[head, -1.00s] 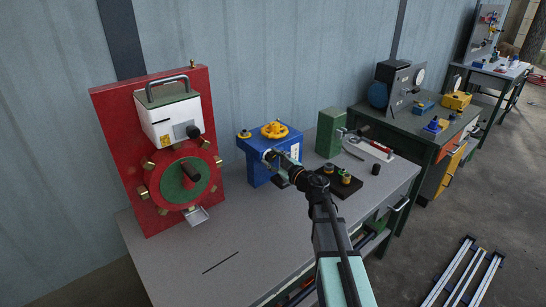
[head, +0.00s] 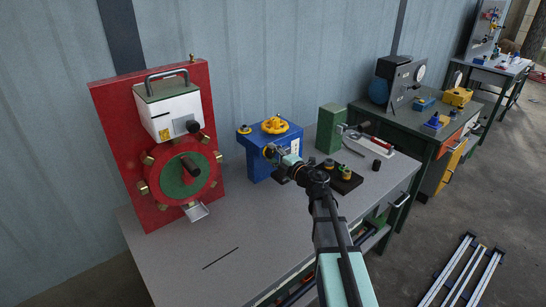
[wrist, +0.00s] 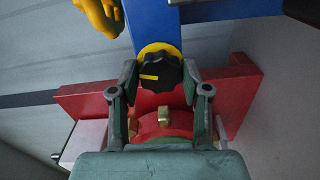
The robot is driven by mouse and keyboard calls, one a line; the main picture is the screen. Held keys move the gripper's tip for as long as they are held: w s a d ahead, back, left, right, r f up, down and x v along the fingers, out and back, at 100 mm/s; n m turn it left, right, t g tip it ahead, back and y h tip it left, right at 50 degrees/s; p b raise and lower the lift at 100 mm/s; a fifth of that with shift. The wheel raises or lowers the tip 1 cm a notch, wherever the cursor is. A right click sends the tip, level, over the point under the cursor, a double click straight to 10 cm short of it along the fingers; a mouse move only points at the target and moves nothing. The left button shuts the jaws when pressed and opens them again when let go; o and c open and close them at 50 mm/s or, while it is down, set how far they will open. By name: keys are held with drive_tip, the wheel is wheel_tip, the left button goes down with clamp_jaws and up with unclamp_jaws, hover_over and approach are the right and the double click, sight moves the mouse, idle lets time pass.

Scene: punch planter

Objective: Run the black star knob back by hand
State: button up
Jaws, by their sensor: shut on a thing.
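The black star knob (wrist: 161,72) shows in the wrist view, with a yellow pointer line toward the left. A yellow disc shows behind it, on the blue housing (wrist: 150,25). My gripper (wrist: 160,80) has one finger on each side of the knob and is shut on it. In the head view, the blue housing (head: 255,163) stands on the bench with a yellow handwheel (head: 274,125) on top. My gripper (head: 277,158) is at its front right face, and the knob is hidden there.
The red panel (head: 103,115) with its white box and green-centred wheel stands at the left. A black tray (head: 345,184) with small knobs and a green block (head: 329,132) are at the right. The front left of the grey bench (head: 190,265) is mostly clear.

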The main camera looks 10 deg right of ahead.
drive_tip(key=n+b, duration=0.1)
drive_tip(key=n, duration=0.2)
drive_tip(key=shift+f+n+b, duration=0.1)
drive_tip(key=shift+n+b, duration=0.3)
drive_tip(key=n+b, duration=0.2)
drive_tip(key=n, duration=0.1)
drive_tip(key=n+b, duration=0.1)
drive_tip(key=n, duration=0.2)
drive_tip(key=shift+b, duration=0.4)
drive_tip(key=shift+n+b, duration=0.9)
drive_tip(key=shift+n, duration=0.7)
drive_tip(key=o, duration=1.1)
drive_tip(key=shift+o, duration=0.2)
